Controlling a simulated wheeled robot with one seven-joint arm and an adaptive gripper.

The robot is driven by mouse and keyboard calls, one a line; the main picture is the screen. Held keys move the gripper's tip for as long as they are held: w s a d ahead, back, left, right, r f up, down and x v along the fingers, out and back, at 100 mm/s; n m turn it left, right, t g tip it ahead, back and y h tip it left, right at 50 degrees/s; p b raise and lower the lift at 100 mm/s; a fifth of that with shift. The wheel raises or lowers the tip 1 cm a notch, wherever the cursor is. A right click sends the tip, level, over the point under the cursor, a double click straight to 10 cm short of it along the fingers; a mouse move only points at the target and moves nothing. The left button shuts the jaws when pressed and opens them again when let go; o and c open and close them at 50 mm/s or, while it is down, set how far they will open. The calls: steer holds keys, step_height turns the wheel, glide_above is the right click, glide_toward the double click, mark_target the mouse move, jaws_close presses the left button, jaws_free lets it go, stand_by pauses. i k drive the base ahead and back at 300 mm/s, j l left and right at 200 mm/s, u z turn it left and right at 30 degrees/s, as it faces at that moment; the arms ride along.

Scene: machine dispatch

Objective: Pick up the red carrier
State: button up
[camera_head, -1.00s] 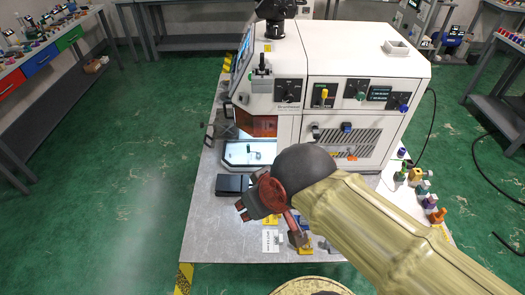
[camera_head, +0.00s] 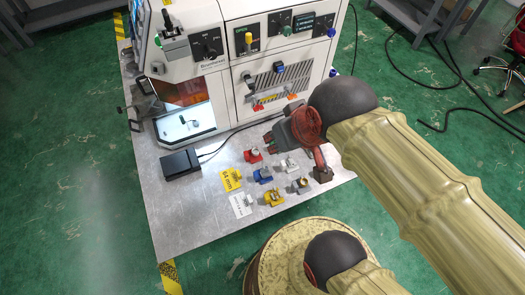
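The red carrier (camera_head: 253,155) sits on the grey metal table in front of the machine, with a small light-coloured part on it. It is at the back left of a small group of carriers. My gripper (camera_head: 269,143) is above the table, just right of the red carrier in the picture. It points left, its two dark fingertips look apart, and nothing shows between them. The red carrier is in plain view, not covered by my gripper.
Close by stand a blue carrier (camera_head: 263,176), a yellow carrier (camera_head: 273,197), a white one (camera_head: 290,165) and a grey one (camera_head: 301,185). Yellow (camera_head: 231,180) and white (camera_head: 240,204) labels lie left of them. A black box (camera_head: 180,164) and the white machine (camera_head: 285,60) border the group.

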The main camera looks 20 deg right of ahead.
mark_target(254, 156)
steer(key=j+z, duration=0.1)
steer(key=z, duration=1.3)
steer(key=k+j+z, duration=0.15)
steer(key=k+j, duration=0.25)
steer(key=j, duration=0.2)
steer(key=k+j+z, duration=0.2)
steer(key=k+j, duration=0.2)
steer(key=j, duration=0.15)
